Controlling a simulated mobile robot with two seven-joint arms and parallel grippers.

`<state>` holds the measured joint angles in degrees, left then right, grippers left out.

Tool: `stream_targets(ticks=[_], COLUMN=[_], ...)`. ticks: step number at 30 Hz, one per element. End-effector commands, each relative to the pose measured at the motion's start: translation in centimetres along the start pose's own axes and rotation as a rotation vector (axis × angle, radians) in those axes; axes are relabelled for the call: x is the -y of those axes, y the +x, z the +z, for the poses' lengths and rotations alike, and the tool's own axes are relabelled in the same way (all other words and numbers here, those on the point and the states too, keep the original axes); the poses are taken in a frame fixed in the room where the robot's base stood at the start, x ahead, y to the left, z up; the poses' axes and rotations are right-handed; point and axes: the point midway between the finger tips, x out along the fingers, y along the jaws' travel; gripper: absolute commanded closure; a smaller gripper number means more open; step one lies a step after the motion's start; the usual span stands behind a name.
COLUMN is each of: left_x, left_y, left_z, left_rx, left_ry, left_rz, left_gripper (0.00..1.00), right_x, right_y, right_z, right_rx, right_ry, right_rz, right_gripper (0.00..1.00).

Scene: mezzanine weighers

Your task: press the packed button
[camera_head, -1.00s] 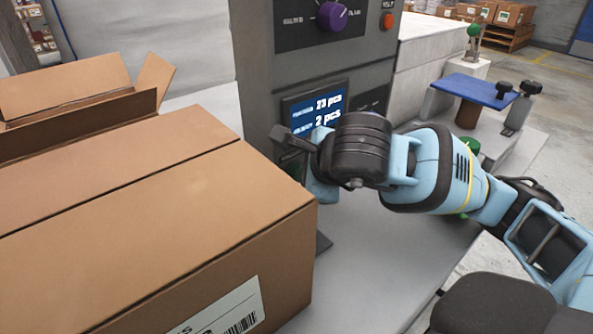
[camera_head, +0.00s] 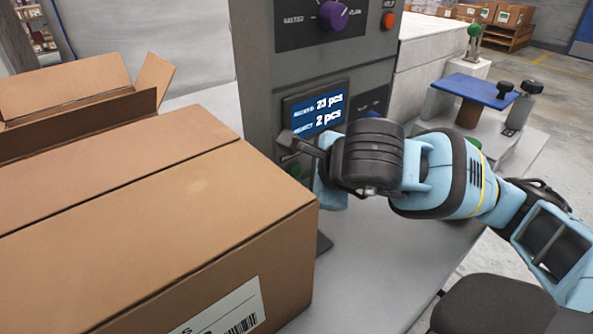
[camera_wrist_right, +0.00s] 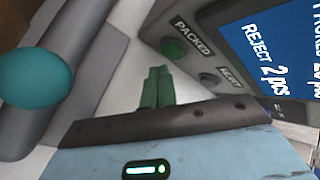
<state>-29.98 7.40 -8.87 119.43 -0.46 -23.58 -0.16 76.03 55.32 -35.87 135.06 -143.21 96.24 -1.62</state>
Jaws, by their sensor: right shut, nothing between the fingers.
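The packed button (camera_wrist_right: 173,48) is a round green button beside a PACKED label on the grey machine panel, clear in the right wrist view. My right gripper (camera_wrist_right: 158,72) has two green fingers pressed together, empty, pointing towards the panel. Its tips appear just below and beside the button in that view, with no contact visible. In the head view, my right gripper (camera_head: 297,163) is in front of the panel below the screen and partly hides the controls there. My left gripper is not in view.
A smaller grey button (camera_wrist_right: 208,80) with a REJECT label sits beside the packed one. The screen (camera_head: 316,110) reads 23 pcs and 2 pcs. A large closed carton (camera_head: 150,220) stands close on the left. A teal ball (camera_wrist_right: 37,77) shows in the wrist view.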

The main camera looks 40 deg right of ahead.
Motion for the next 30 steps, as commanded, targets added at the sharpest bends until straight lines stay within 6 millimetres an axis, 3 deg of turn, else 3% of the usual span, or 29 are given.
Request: stream_targets(ticks=[10,18,30], left_x=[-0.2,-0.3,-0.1], left_y=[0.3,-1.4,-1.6], left_z=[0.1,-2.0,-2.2], left_rx=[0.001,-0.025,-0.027], left_ry=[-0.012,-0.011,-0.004], left_rz=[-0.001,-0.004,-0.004], left_gripper=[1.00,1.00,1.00], right_x=[-1.4,-2.1,-2.5], right_y=[-1.8,-3.3,-3.5], right_z=[-1.4,-2.2,-2.5], right_rx=[-0.001,-0.001,0.000], right_ry=[-0.002,-0.001,0.000], right_rz=[-0.001,-0.001,0.000], right_gripper=[1.00,1.00,1.00])
